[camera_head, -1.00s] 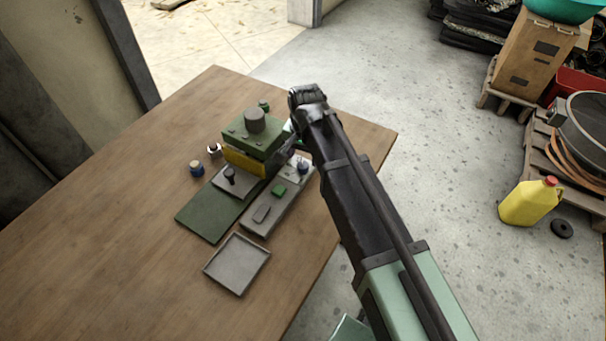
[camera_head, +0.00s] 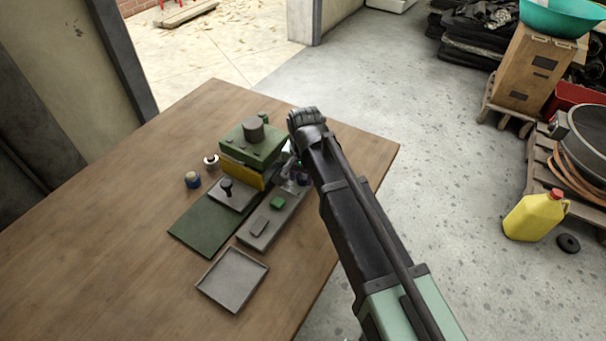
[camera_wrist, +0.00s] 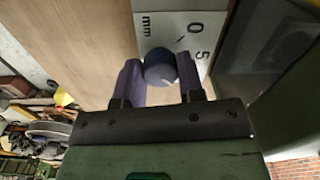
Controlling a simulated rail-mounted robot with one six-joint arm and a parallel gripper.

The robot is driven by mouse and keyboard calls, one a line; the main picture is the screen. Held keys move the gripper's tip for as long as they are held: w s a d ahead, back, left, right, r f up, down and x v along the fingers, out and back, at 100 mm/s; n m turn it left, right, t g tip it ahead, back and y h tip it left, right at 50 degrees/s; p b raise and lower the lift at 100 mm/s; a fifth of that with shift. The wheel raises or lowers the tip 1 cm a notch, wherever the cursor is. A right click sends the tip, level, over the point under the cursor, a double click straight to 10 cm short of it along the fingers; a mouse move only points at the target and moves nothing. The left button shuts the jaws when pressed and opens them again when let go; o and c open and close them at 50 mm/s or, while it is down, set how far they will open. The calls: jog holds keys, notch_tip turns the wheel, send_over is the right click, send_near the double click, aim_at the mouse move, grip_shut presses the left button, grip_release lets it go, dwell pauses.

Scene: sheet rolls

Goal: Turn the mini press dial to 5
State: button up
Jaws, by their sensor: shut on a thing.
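The mini press (camera_head: 252,147) stands on the wooden table, with a green top block, a grey round knob on it and a yellow part beneath. My gripper (camera_wrist: 160,76) is shut on the dial, one purple finger on each side. In the head view my arm hides most of the gripper and the dial.
A grey strip (camera_head: 258,232) with a green block lies in front of the press. A shallow grey tray (camera_head: 232,279) lies nearer. A small blue-topped jar (camera_head: 193,180) and a white-and-dark piece (camera_head: 211,161) stand left. The table's left side is clear.

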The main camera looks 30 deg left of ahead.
jog(key=shift+n, duration=0.3)
jog(key=n, duration=0.4)
jog(key=shift+n, duration=2)
jog(key=o, duration=0.9)
